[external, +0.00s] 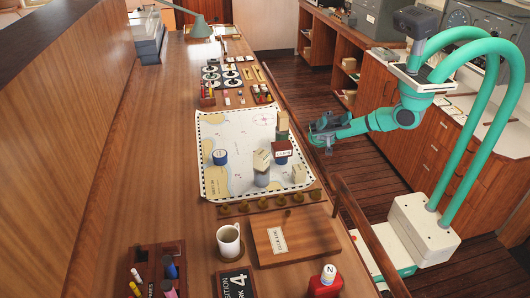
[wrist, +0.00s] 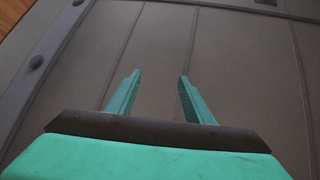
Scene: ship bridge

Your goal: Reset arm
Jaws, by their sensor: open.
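My gripper (external: 322,132) is at the end of my teal arm, beside the long wooden table's right edge and near the chart's right side. It is held over the aisle, apart from the things on the table. In the wrist view my gripper (wrist: 155,98) shows two teal fingers spread apart with nothing between them. Behind the fingers is a plain grey-brown panelled surface (wrist: 230,60). In the external view the gripper is small and its fingers are hard to make out.
A chart (external: 240,130) on the table (external: 150,190) bears several blocks and a blue roll (external: 220,157). A white mug (external: 228,240), a wooden box (external: 290,238) and a red bottle (external: 326,283) stand nearer. A wooden rail runs along the table's right edge. Cabinets (external: 390,100) stand behind my arm.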

